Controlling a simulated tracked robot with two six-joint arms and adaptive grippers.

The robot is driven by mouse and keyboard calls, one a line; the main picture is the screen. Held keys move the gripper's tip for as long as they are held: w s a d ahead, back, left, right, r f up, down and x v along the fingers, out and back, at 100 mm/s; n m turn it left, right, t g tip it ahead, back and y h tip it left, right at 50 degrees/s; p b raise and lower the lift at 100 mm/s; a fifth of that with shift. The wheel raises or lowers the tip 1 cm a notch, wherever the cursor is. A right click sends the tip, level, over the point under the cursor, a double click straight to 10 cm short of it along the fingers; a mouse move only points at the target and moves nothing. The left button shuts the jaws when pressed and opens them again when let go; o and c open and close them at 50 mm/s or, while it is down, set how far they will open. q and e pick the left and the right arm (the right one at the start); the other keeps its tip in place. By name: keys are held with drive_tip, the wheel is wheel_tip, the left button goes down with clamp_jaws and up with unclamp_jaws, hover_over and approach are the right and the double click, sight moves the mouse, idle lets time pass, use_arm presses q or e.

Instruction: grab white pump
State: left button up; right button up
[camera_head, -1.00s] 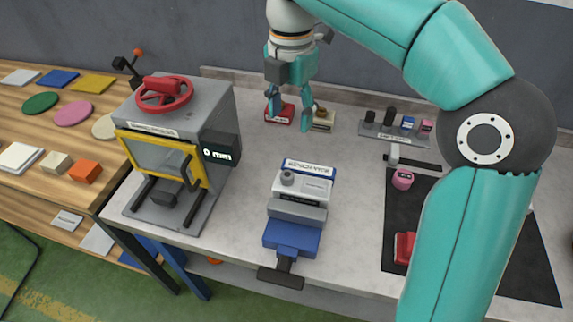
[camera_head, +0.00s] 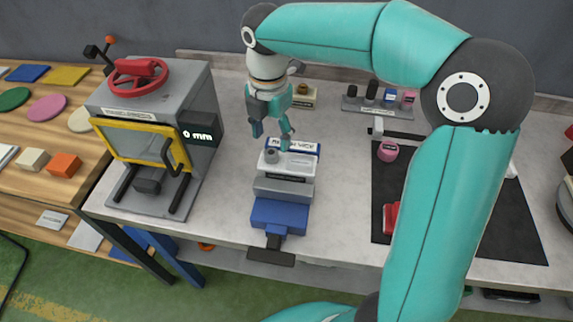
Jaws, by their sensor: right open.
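The white pump (camera_head: 299,165) is a pale block with a grey round knob on top. It sits in the jaws of the blue and grey bench vice (camera_head: 278,213) at mid-table. My right gripper (camera_head: 271,138) hangs over the far end of the vice with its two teal fingers apart and nothing between them. Its fingertips are just above and behind the pump, and the right one overlaps the pump's far edge in the picture. I cannot tell whether it touches. My left gripper is out of view.
A grey press (camera_head: 150,140) with a yellow-framed door and red handwheel stands to the left. A black mat (camera_head: 480,215) with a pink roll (camera_head: 388,151) and a red item lies to the right. My right arm covers part of the mat.

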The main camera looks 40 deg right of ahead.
sight(272, 151)
wheel_tip(272, 151, down, 4)
drive_tip(key=shift+f, duration=0.15)
drive_tip(key=shift+s, duration=0.1)
drive_tip(key=shift+c, duration=0.3)
clamp_jaws()
